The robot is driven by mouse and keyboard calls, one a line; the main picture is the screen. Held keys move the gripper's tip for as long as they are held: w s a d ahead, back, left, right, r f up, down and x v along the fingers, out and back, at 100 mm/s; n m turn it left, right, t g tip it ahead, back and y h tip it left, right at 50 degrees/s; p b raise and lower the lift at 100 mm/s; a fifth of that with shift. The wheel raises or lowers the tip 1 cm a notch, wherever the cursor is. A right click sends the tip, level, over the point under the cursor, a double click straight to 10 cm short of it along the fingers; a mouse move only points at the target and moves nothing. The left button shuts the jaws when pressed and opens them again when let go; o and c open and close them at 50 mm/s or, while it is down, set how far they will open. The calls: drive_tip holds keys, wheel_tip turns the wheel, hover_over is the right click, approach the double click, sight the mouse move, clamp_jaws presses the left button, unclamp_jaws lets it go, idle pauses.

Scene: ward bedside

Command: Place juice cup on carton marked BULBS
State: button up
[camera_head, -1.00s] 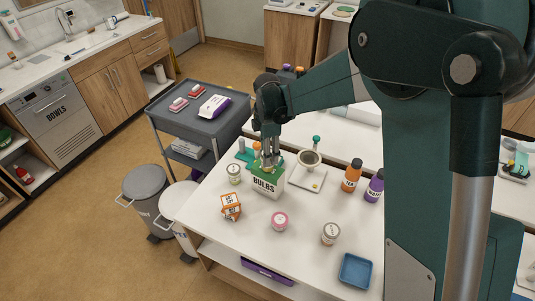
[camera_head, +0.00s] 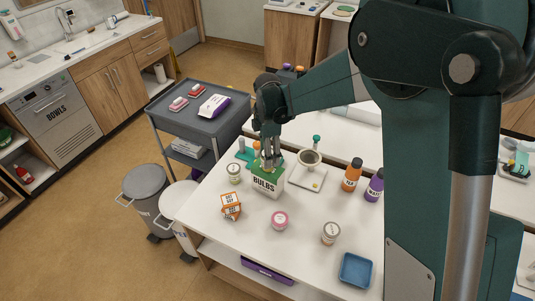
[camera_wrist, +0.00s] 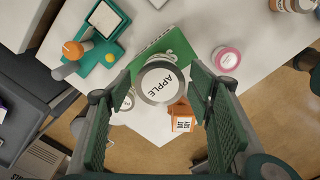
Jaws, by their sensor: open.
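The juice cup, with a round white lid marked APPLE (camera_wrist: 160,83), is over the green top of the carton marked BULBS (camera_head: 266,186). The carton's green top also shows in the wrist view (camera_wrist: 166,43). The cup appears to stand upright on that top, though the lid hides its base from above. My gripper (camera_head: 268,160) points down over the carton and is open. In the wrist view its two green-padded fingers are on either side of the cup, with gaps between pads and lid.
Near the carton are a small jar (camera_head: 234,173), an orange box (camera_head: 231,206), a pink-lidded cup (camera_head: 280,220) and a white tray (camera_head: 307,178). A teal tray (camera_wrist: 112,48) lies close behind. Bottles (camera_head: 351,176) stand right; a blue tray (camera_head: 356,270) lies at the front. Bare table lies between.

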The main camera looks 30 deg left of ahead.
drive_tip(key=shift+r, duration=0.2)
wheel_tip(320, 180, up, 12)
idle(0.5)
idle(0.5)
idle(0.4)
drive_tip(key=s+d+r+m+t, duration=0.1)
drive_tip(key=d+r+m, duration=0.3)
drive_tip(key=d, duration=0.6)
drive_tip(key=s+d+r+m+t+y, duration=0.15)
drive_tip(key=d+r+m, duration=0.25)
drive_tip(key=d, duration=0.7)
drive_tip(key=s+d+r+m+t, duration=0.15)
drive_tip(key=d+r+m, duration=0.25)
drive_tip(key=d, duration=0.6)
drive_tip(key=s+d+f+m+t, duration=0.1)
drive_tip(key=s+d+f+m, duration=0.1)
drive_tip(key=s+d+m, duration=0.5)
drive_tip(key=s+d+f+m+t+h, duration=0.1)
drive_tip(key=s+d+m, duration=0.7)
drive_tip(key=d, duration=0.9)
drive_tip(key=s+f+t, duration=0.1)
drive_tip(key=s, duration=0.2)
